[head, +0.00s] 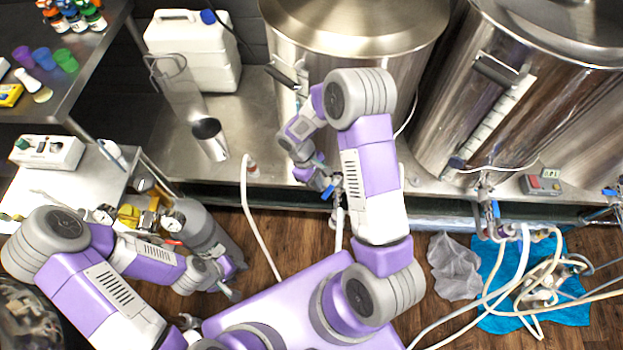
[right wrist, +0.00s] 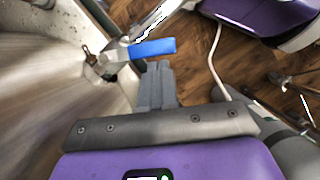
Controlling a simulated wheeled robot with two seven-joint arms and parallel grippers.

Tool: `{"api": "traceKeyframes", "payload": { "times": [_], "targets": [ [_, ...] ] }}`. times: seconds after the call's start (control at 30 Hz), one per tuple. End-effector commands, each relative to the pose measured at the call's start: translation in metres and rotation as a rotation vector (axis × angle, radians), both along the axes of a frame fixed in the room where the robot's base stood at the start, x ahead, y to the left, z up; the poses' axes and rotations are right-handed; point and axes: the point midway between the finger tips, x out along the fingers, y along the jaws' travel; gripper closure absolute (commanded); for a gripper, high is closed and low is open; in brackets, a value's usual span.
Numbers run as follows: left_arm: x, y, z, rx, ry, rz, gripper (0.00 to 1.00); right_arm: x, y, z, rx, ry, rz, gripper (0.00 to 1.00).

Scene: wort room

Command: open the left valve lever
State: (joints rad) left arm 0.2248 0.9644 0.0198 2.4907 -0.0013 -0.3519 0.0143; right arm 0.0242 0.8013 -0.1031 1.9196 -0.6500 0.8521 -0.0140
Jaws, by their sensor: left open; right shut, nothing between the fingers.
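The left valve sits low on the front of the left steel tank (head: 290,90). Its blue lever (head: 328,191) is partly hidden by my right gripper (head: 326,184) in the head view. In the right wrist view the blue lever (right wrist: 152,48) sticks out sideways from the metal valve body (right wrist: 112,60). My right gripper's fingers (right wrist: 158,72) are shut with nothing between them, their tips close beside the lever's underside in the picture; I cannot tell whether they touch. My left gripper (head: 236,280) is open and empty, low at the left, far from the valve.
A second tank (head: 520,90) with a blue-levered valve (head: 493,210) stands at the right. White hoses (head: 255,225) hang to the floor. A blue cloth (head: 560,310) and a grey cloth (head: 455,265) lie at right.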

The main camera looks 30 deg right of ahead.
Motion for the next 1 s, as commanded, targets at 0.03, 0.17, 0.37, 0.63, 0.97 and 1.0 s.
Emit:
{"api": "traceKeyframes", "payload": {
  "times": [0.03, 0.17, 0.37, 0.63, 0.97, 1.0],
  "targets": [
    [0.0001, 0.0, -0.0002, 0.0, 0.0, 0.0, 0.55, -0.0007, -0.0006, 0.0001, 0.0, 0.0, -0.001, 1.0],
    [0.0001, 0.0, -0.0001, 0.0, 0.0, 0.0, 0.55, -0.001, -0.0007, 0.0002, 0.0, 0.0, 0.0, 1.0],
    [0.0001, 0.0, 0.0, 0.0, 0.0, 0.0, 0.55, -0.0011, -0.0005, 0.0002, 0.0, 0.0, 0.002, 1.0],
    [0.0, 0.0, 0.0004, 0.0, 0.0, 0.0, 0.55, -0.0043, 0.0006, 0.0002, -0.001, 0.001, 0.055, 1.0],
    [0.0, 0.0, 0.0006, 0.0, 0.0, 0.0, 0.55, -0.0063, 0.0031, 0.0002, 0.0, 0.001, 0.114, 1.0],
    [0.0, 0.0, 0.0006, 0.0, 0.0, 0.0, 0.55, -0.0065, 0.0037, 0.0002, 0.0, 0.001, 0.123, 1.0]
  ]
}}
